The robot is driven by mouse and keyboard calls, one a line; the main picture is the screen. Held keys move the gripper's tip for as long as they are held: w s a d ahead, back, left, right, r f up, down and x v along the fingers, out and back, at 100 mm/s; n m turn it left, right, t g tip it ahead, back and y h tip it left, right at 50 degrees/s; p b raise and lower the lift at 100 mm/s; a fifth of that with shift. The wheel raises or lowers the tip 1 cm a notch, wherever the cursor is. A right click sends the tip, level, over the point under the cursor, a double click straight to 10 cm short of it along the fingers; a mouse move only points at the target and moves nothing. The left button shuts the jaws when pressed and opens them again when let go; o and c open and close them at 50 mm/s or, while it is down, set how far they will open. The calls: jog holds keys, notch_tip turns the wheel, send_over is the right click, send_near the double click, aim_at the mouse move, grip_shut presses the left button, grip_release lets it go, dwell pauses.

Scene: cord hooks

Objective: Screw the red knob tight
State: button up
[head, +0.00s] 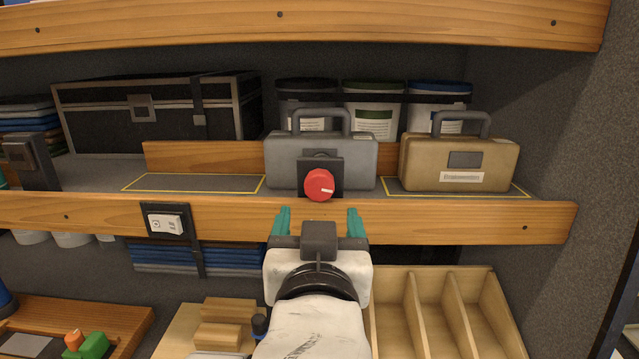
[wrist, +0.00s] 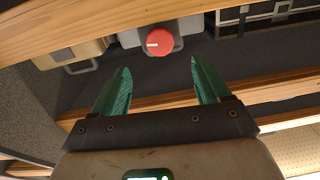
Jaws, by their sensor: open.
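The red knob (head: 319,185) is round with a white mark pointing right in the head view. It sits on a dark plate (head: 321,162) in front of a grey case on the shelf. It also shows in the wrist view (wrist: 159,42), beyond the fingertips and between their lines. My gripper (head: 319,222) has teal fingers and is open and empty. In the head view it is just below the knob, in front of the shelf's wooden edge. In the wrist view my gripper (wrist: 160,75) is apart from the knob.
A grey case (head: 278,160) stands behind the knob, and a tan case (head: 420,160) stands to its right. The wooden shelf edge (head: 450,222) runs below the knob, with a switch box (head: 166,222) on it. A wooden divided bin (head: 455,285) lies below right.

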aim_at(320, 190)
jog(key=w+p, duration=0.2)
jog(key=w, duration=0.8)
jog(key=shift+d, duration=0.1)
jog(key=c, duration=1)
jog(key=shift+f, duration=0.15)
jog(key=shift+c, duration=0.2)
